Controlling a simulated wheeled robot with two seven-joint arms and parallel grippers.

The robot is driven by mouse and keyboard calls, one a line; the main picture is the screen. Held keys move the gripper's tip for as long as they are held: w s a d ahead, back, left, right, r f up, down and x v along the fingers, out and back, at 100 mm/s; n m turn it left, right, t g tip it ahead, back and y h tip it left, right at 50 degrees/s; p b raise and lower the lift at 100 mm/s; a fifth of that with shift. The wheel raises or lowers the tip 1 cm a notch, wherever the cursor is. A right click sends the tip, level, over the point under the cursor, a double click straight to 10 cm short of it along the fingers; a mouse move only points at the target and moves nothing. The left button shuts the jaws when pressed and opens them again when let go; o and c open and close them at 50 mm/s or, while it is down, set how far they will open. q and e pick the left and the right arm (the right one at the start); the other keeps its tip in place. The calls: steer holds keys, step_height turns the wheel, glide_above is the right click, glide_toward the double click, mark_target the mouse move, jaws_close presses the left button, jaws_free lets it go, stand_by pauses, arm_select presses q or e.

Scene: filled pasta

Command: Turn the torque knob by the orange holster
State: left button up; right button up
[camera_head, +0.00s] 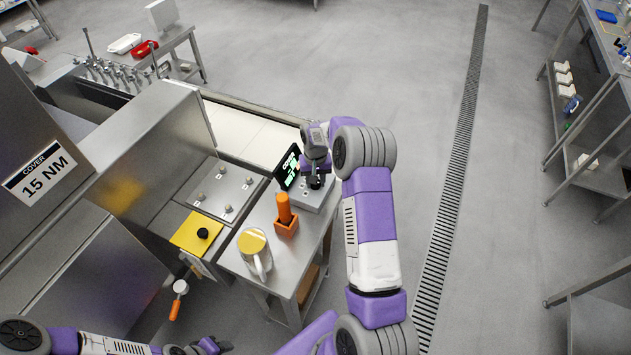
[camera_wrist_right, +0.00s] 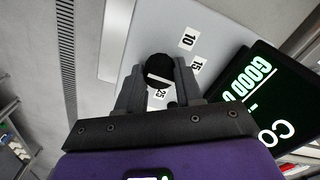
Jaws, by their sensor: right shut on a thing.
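The torque knob (camera_wrist_right: 160,66) is black with a white mark and sits on a grey box (camera_head: 320,197). Printed labels 10, 15 and 25 show around it in the right wrist view. My right gripper (camera_head: 316,182) points down over the box and is shut on the knob; in the right wrist view its fingers (camera_wrist_right: 160,84) are on either side of the knob. The orange holster (camera_head: 287,227) stands on the steel table, left of and nearer than the box, with an orange handle (camera_head: 283,206) upright in it. My left gripper (camera_head: 212,346) is at the bottom edge, its jaws unclear.
A lit display (camera_head: 288,168) stands beside the box; its text, partly cut off in the wrist view (camera_wrist_right: 262,92), includes "GOOD". A yellow-topped jug (camera_head: 254,246) stands near the table's front. A "COVER 15 NM" sign (camera_head: 40,176) is at left.

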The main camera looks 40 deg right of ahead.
steer(key=shift+n+b, duration=0.45)
steer(key=shift+n, duration=1.85)
steer(key=o, duration=1)
steer(key=shift+o, duration=0.2)
steer(key=shift+r, duration=0.1)
step_height(320, 180, up, 8)
steer(key=shift+f, duration=0.25)
